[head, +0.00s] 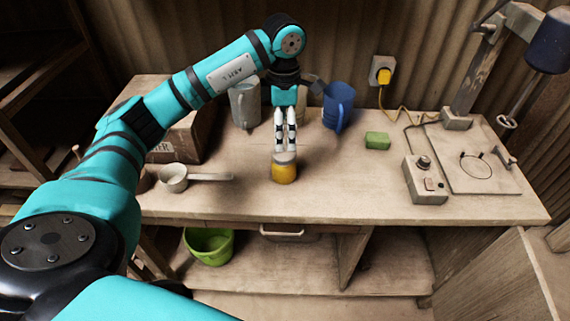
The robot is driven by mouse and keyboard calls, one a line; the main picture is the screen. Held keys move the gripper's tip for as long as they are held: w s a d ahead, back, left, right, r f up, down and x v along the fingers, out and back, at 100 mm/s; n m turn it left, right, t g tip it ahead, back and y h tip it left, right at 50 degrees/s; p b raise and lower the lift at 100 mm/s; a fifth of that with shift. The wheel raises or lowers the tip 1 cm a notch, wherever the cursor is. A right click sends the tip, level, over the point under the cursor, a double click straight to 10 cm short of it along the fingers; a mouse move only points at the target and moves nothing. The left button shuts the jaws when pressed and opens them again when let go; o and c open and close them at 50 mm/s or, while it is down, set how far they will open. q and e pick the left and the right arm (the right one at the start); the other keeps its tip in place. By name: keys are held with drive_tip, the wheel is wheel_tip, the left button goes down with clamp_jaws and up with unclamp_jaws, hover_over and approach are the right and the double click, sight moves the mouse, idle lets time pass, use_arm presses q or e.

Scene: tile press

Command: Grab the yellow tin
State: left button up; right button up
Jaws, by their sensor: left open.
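The yellow tin (284,174) stands upright on the bench, left of its middle and close to the front edge. It has a pale grey lid. My left gripper (285,149) points down right above the tin, with its fingertips at the lid. Its fingers are close together, with a narrow gap between them. I cannot tell whether the fingertips touch the lid. My right gripper does not show.
A blue jug (338,105) and a grey jug (244,105) stand behind the gripper. A white ladle (175,178) lies left of the tin. A green block (377,140) and a control box (425,180) are to the right. The bench (340,190) is clear right of the tin.

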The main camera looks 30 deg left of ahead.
sight(284, 164)
use_arm(q)
wheel_tip(284, 164, down, 7)
drive_tip(key=shift+p, duration=0.6)
drive_tip(key=shift+f+p, duration=0.35)
drive_tip(key=shift+f, duration=0.2)
wheel_tip(284, 164, down, 4)
drive_tip(key=shift+s+r+p, duration=0.15)
drive_tip(key=shift+r+p, duration=0.05)
drive_tip(key=shift+p, duration=0.45)
drive_tip(key=shift+f, duration=0.4)
drive_tip(key=shift+c, duration=0.4)
drive_tip(key=c, duration=1.3)
